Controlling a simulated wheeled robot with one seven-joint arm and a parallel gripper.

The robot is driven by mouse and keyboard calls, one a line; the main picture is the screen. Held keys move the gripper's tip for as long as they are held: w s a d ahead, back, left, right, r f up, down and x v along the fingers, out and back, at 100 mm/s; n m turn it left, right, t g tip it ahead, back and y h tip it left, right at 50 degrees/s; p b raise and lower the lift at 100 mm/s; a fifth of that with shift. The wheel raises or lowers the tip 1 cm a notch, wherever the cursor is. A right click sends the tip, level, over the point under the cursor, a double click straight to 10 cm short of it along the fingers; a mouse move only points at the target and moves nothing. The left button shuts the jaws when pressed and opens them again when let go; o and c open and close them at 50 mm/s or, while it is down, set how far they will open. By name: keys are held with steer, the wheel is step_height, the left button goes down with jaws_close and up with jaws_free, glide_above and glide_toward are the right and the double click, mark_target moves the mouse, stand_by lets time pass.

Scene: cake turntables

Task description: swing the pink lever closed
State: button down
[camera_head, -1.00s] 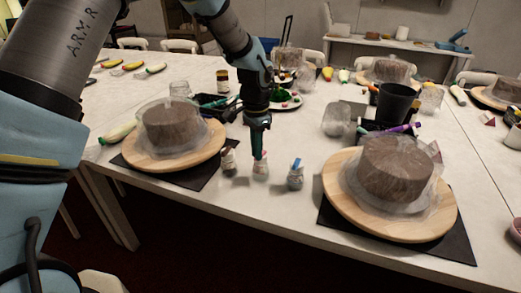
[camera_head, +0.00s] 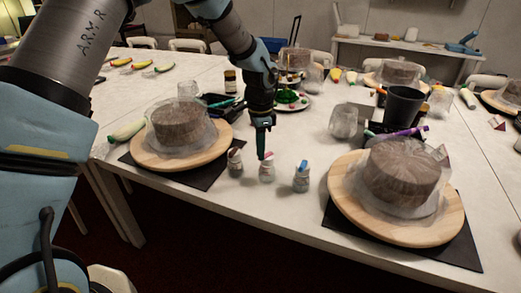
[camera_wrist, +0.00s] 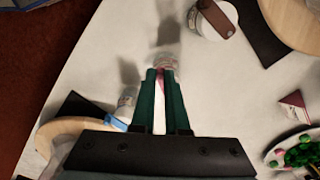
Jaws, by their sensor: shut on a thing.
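The pink lever (camera_head: 268,155) sits on top of the middle small glass jar (camera_head: 267,173) near the table's front edge. My gripper (camera_head: 262,156) points down at the lever from above. In the wrist view, my gripper's green fingers (camera_wrist: 160,92) are close together with a strip of the pink lever (camera_wrist: 160,84) between them. The fingers hide much of the lever, so its exact angle is hard to tell. The clear top of its jar (camera_wrist: 165,61) shows just past the fingertips.
A jar with a brownish-red lever (camera_head: 235,163) stands close to the left, and a jar with a blue lever (camera_head: 301,180) close to the right. Wooden turntables with wrapped cakes flank them, left (camera_head: 180,160) and right (camera_head: 345,205). Bare table lies in front.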

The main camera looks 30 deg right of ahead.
steer(key=c, duration=0.9)
jaws_free()
step_height(320, 180, up, 11)
steer(key=shift+f+b, duration=0.1)
steer(key=shift+b, duration=1)
steer(key=w+a+n, duration=0.2)
steer(key=a+n, duration=0.2)
steer(key=a, duration=0.5)
steer(key=w+a+n+t, duration=0.1)
steer(key=w+a+n, duration=0.2)
steer(key=a, duration=0.5)
steer(key=w+a+n, duration=0.2)
steer(key=a+n, duration=0.2)
steer(key=a, duration=0.5)
steer(key=s+a+n, duration=0.2)
steer(key=a+n, duration=0.1)
steer(key=a, duration=0.2)
steer(key=s+a+f+n, duration=0.1)
steer(key=s+a+n, duration=0.1)
steer(key=a, duration=0.4)
steer(key=s+a+f+n, duration=0.1)
steer(key=s+a+n, duration=0.1)
steer(key=a+n, duration=0.2)
steer(key=shift+s+a+f+n+t, duration=0.1)
steer(key=shift+s+a+n+t, duration=0.1)
steer(key=shift+a, duration=0.4)
steer(key=shift+s+a+n+t, duration=0.1)
steer(key=shift+s+a+t, duration=0.1)
steer(key=shift+a, duration=0.35)
